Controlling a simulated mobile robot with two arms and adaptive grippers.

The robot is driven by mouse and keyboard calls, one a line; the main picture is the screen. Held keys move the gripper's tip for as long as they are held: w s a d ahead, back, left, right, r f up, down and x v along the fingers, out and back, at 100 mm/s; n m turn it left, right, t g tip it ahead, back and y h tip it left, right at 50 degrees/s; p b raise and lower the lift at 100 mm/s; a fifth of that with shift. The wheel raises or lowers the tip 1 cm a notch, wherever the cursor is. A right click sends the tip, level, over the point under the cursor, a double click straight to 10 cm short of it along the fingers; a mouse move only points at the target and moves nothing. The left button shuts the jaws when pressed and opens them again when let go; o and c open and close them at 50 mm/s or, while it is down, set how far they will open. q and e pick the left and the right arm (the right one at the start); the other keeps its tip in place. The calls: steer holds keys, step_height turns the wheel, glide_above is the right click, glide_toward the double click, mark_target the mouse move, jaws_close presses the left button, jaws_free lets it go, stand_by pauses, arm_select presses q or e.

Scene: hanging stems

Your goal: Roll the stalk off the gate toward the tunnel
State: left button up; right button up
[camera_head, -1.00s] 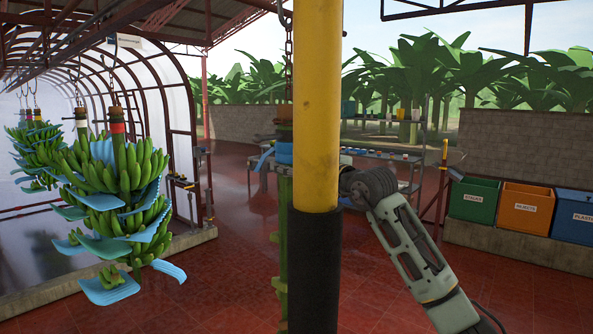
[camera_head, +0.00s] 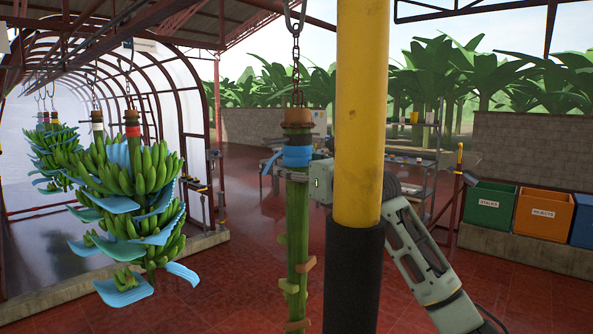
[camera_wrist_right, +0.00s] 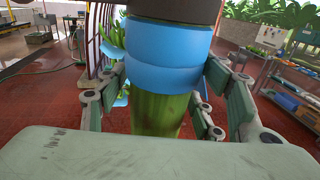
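The stalk (camera_head: 298,225) is a bare green stem with a brown top, blue bands and small cut stubs. It hangs upright from a chain (camera_head: 296,70) left of the yellow post. My right gripper (camera_head: 318,182) is at the stalk's blue band, partly hidden by the post. In the right wrist view the stalk (camera_wrist_right: 158,112) fills the middle, and my right gripper's fingers (camera_wrist_right: 165,85) lean in along both sides of its blue band, apparently touching. The tunnel (camera_head: 180,60) is the arched, clear-walled structure at the left. The gate cannot be made out. My left gripper is not in view.
The yellow post (camera_head: 360,110) with a black sleeve stands close in front. Banana bunches (camera_head: 135,190) with blue sheets hang at the tunnel's near end. Shelves (camera_head: 415,165) stand behind, and green, orange and blue bins (camera_head: 542,214) at right. Red floor between stalk and tunnel looks clear.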

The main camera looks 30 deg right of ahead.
steer(key=shift+s+d, duration=0.1)
steer(key=shift+s, duration=0.1)
steer(key=s+d, duration=0.2)
steer(key=s, duration=0.9)
steer(key=shift+s, duration=0.25)
